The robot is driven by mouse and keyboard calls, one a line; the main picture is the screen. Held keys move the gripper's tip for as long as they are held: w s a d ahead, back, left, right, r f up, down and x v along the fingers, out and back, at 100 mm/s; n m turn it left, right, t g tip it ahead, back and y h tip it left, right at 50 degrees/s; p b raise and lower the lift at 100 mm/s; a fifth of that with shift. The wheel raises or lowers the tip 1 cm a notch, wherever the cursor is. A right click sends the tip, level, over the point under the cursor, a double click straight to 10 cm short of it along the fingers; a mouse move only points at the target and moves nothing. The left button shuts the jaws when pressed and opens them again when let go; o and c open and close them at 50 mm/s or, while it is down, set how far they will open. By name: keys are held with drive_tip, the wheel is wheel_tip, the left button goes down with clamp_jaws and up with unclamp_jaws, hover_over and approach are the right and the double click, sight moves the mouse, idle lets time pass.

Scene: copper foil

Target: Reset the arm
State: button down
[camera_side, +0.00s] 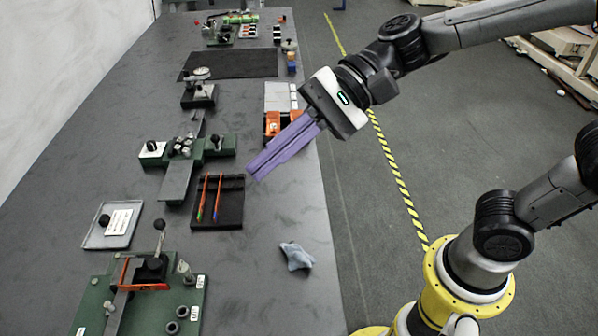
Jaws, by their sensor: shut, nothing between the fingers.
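My gripper (257,172) has long purple fingers that are shut, with nothing between them. It points down and to the left, and in the picture its tips lie just right of a black tray (232,208). The fingers look raised above the dark table (270,225); how high I cannot tell. My arm reaches in from the right, over the table's right edge.
Thin orange and green tools (209,198) lie in the black tray. A crumpled cloth (296,256) lies near the right edge. Orange-and-grey blocks (272,123) stand behind the fingers.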

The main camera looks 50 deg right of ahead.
drive_tip(key=s+d+f+n+h, duration=0.2)
drive_tip(key=s+d+n+h, duration=0.1)
drive_tip(key=d, duration=0.5)
drive_tip(key=s+d+f+n+t+h, duration=0.1)
drive_tip(key=s+d+f+n+h, duration=0.2)
drive_tip(key=d, duration=0.5)
drive_tip(key=s+d+f+n+h, duration=0.2)
drive_tip(key=s+d+n+h, duration=0.2)
drive_tip(key=d, duration=0.4)
drive_tip(key=shift+s+d+f+n+t+h, duration=0.2)
drive_tip(key=shift+s+n+t+h, duration=0.3)
drive_tip(key=shift+h, duration=0.4)
